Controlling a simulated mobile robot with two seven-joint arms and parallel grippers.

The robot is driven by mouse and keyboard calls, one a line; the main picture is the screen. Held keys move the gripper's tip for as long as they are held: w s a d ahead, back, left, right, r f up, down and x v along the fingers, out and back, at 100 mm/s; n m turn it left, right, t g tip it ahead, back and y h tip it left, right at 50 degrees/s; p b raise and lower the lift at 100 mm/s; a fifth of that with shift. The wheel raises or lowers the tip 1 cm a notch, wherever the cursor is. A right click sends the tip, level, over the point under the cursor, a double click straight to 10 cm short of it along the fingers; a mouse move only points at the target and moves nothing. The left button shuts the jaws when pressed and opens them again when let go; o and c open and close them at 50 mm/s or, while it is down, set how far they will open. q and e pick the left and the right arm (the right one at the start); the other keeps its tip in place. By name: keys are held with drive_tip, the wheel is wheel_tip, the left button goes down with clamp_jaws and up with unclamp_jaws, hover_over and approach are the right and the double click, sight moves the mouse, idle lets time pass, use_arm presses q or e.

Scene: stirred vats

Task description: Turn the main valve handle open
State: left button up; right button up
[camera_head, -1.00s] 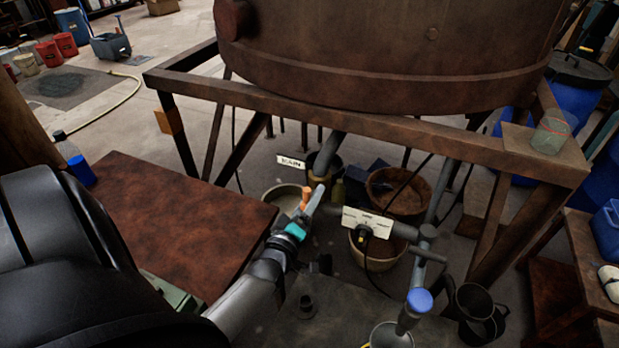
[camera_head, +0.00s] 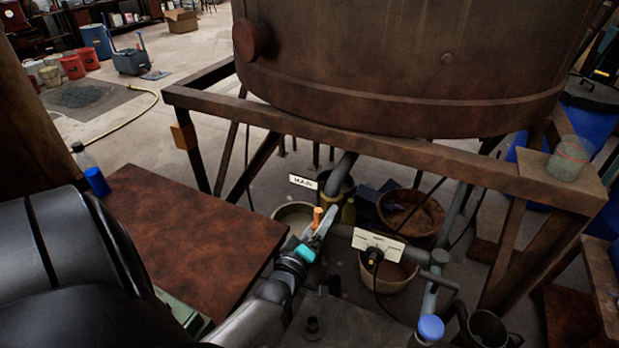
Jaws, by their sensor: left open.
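The main valve handle (camera_head: 317,214) is a small orange lever on the grey pipe under the vat, below a white label reading MAIN (camera_head: 303,181). My left gripper (camera_head: 322,224) reaches in from the lower left, with a teal band behind its grey fingers. Its fingers are open and lie at the orange handle, overlapping it in the picture. I cannot tell whether they touch it. The lower part of the handle and the valve body are hidden behind the gripper. My right gripper is not in view.
The rusty vat (camera_head: 400,70) stands on a brown metal frame (camera_head: 380,150) above the pipes. A rust-red table (camera_head: 190,235) is at the left. A white label plate (camera_head: 378,244), a blue-capped pipe (camera_head: 431,327) and buckets (camera_head: 410,216) crowd the right of the gripper.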

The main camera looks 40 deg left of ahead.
use_arm(q)
drive_tip(key=v, duration=1.5)
drive_tip(key=shift+p, duration=0.3)
